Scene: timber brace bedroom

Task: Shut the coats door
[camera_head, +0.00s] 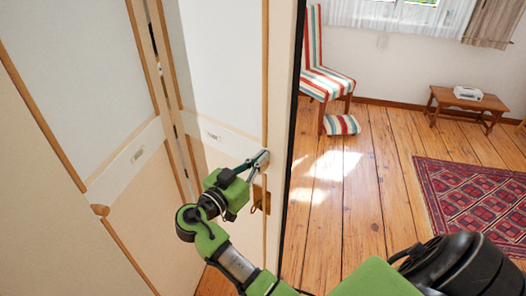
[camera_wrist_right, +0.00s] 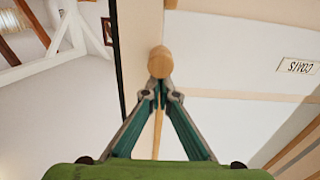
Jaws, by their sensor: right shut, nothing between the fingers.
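The coats door (camera_head: 220,62) is a pale panel with wooden edging. It stands at an angle to the panelled door on its left; I cannot tell how far it is open. Its small label (camera_head: 213,135) reads COATS, upside down, in the right wrist view (camera_wrist_right: 297,65). My right gripper (camera_head: 262,158) is shut and empty at the door's free edge. In the right wrist view, the round wooden knob (camera_wrist_right: 158,61) is right in front of the closed fingertips (camera_wrist_right: 160,92); I cannot tell whether they touch. My left gripper is out of view.
The left door (camera_head: 122,168) has its own label and a wooden knob (camera_head: 101,210). A pale upright panel (camera_head: 283,110) stands close right of my gripper. Beyond are a striped chair (camera_head: 325,82), a low table (camera_head: 468,101), a red rug (camera_head: 475,200) and open wooden floor.

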